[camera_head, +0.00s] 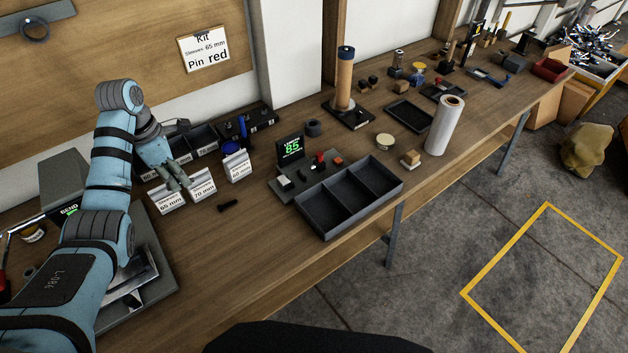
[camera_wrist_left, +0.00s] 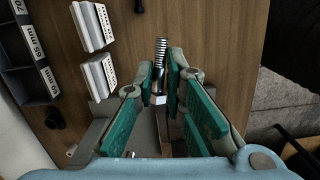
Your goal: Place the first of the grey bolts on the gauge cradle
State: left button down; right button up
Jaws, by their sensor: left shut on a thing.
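My left gripper (camera_head: 178,184) hangs above the front of the label cards at the left of the bench. In the left wrist view the gripper (camera_wrist_left: 164,82) is shut on a grey bolt (camera_wrist_left: 161,52), its threaded end sticking out past the fingertips. The held bolt cannot be made out in the head view. Another dark bolt (camera_head: 228,205) lies on the bench to the right of the gripper. The gauge cradle (camera_head: 302,187) stands further right, with a red part on it and a display (camera_head: 290,147) showing 85. My right gripper is not in view.
Label cards (camera_head: 203,186) stand before dark bins (camera_head: 201,138). A white roll (camera_head: 445,125) stands further right.

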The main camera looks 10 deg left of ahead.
aim_at(297, 179)
jog(key=z, duration=0.25)
jog(key=k, duration=0.4)
jog(key=z, duration=1.05)
jog(key=i, duration=0.85)
jog(key=u, duration=0.65)
jog(key=i, duration=0.8)
jog(key=u, duration=0.85)
